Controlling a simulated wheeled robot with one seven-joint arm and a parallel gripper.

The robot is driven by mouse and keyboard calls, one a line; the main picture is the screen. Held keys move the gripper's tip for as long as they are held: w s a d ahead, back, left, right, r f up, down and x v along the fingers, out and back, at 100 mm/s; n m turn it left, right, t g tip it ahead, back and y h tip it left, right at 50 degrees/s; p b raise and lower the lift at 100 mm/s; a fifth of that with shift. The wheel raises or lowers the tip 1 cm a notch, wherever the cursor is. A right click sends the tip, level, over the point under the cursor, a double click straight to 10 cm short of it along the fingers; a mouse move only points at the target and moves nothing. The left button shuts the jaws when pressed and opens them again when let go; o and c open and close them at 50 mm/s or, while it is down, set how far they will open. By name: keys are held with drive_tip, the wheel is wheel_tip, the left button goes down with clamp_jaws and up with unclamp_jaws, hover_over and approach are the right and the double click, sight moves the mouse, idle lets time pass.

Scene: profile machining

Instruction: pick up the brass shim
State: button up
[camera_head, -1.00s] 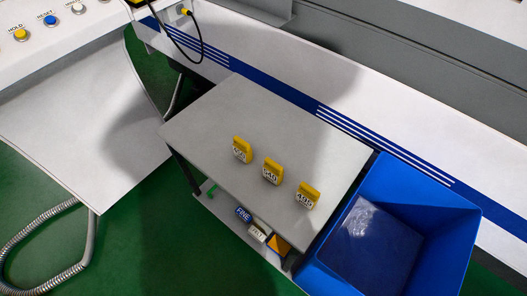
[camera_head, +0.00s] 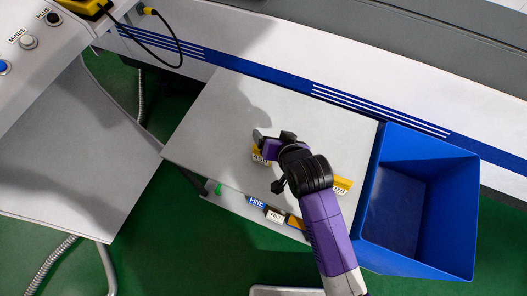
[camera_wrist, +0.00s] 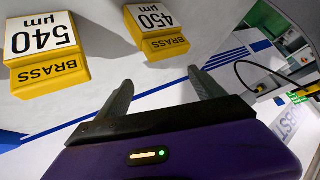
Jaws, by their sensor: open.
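In the head view, a yellow shim block with a white label (camera_head: 260,157) stands on the grey table top, partly covered by my gripper (camera_head: 268,143). Another yellow block (camera_head: 342,185) shows to the right of my wrist; any block between them is hidden by my arm. In the wrist view, one yellow block reads 450 µm BRASS (camera_wrist: 165,44) and another reads 540 µm BRASS (camera_wrist: 45,72). My gripper (camera_wrist: 161,82) is open and empty. The 450 block appears above and between the two fingertips, apart from them; the 540 block lies left of the fingers.
A blue bin (camera_head: 418,200) stands right of the table (camera_head: 215,135). A lower shelf holds small labelled items (camera_head: 257,203). A machine panel with buttons (camera_head: 27,42) is at upper left. A black cable (camera_head: 165,58) hangs behind the table. The table's left part is clear.

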drive_tip(key=w+a+r+m+g+h+p, duration=0.1)
drive_tip(key=w+a+g+h, duration=0.1)
drive_tip(key=a+g, duration=0.25)
drive_tip(key=s+g, duration=0.1)
drive_tip(key=s+d+r+m+g+h, duration=0.1)
drive_tip(key=s+m+g, duration=0.1)
drive_tip(key=s+g, duration=0.1)
drive_tip(key=shift+d+r+h+p, duration=0.2)
drive_tip(key=shift+r+h+p, duration=0.1)
drive_tip(key=shift+r+p, duration=0.1)
drive_tip(key=shift+s+d+f, duration=0.15)
drive_tip(key=shift+s+f, duration=0.05)
drive_tip(key=shift+s, duration=0.05)
drive_tip(key=shift+s+f, duration=0.1)
drive_tip(key=shift+f, duration=3.65)
drive_tip(key=c, duration=1.7)
drive_tip(key=shift+r, duration=0.1)
